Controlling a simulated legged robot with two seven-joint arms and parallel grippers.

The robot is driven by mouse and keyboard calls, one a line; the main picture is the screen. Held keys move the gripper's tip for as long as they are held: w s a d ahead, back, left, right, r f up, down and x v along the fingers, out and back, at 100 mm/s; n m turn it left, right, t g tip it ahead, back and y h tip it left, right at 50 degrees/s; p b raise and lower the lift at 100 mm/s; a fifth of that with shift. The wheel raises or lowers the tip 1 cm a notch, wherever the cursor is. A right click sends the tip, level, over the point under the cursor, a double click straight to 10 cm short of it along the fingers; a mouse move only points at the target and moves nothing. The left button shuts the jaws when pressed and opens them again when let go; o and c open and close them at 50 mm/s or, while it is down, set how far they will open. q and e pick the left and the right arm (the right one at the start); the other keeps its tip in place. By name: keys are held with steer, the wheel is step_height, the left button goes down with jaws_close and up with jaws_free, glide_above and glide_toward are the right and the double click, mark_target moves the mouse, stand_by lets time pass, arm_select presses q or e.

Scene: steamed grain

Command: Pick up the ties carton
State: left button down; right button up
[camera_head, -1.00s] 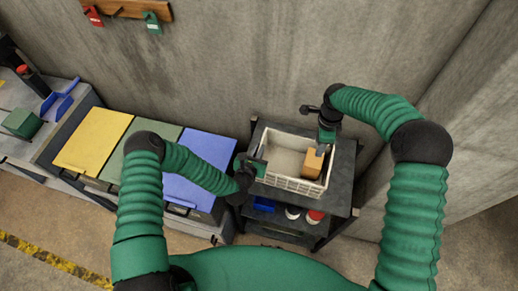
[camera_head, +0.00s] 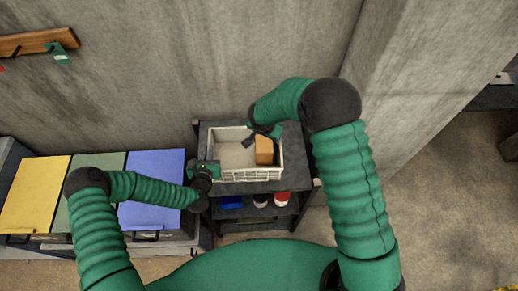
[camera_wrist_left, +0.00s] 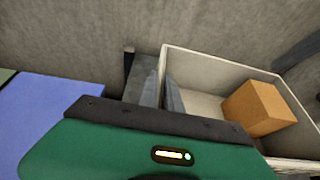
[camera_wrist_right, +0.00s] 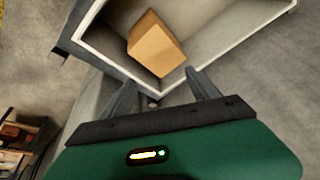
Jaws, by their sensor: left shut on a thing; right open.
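The ties carton, a plain orange-brown box (camera_head: 264,150), stands inside a pale open crate (camera_head: 250,175), towards its right side. The carton also shows in the left wrist view (camera_wrist_left: 258,108) and the right wrist view (camera_wrist_right: 155,45). My left gripper (camera_head: 214,168) is shut on the crate's left wall, one finger on each side of it in the left wrist view (camera_wrist_left: 163,90). My right gripper (camera_head: 248,142) is open over the back of the crate. In the right wrist view its fingers (camera_wrist_right: 162,80) spread near a crate corner, with the carton beyond and apart from them.
The crate sits on a dark shelf cart (camera_head: 285,185). Below are a blue bin (camera_head: 231,202) and a red-and-white can (camera_head: 282,198). Yellow (camera_head: 35,195), green and blue (camera_head: 155,175) lids lie to the left. A concrete wall is close behind, with a pillar on the right.

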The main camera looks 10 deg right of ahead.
mark_target(263, 147)
steer(key=s+n, duration=0.1)
steer(key=n, duration=0.1)
steer(key=s+a+f+n, duration=0.1)
steer(key=n, duration=0.1)
steer(key=s+a+n+y, duration=0.1)
steer(key=shift+s+f+n+t, duration=0.1)
steer(key=shift+f+n+t, duration=0.2)
steer(key=shift+n, duration=0.1)
steer(key=x, duration=1.1)
steer(key=shift+w+d, duration=0.25)
steer(key=shift+w, duration=0.15)
steer(key=shift+r, duration=0.15)
steer(key=c, duration=1.5)
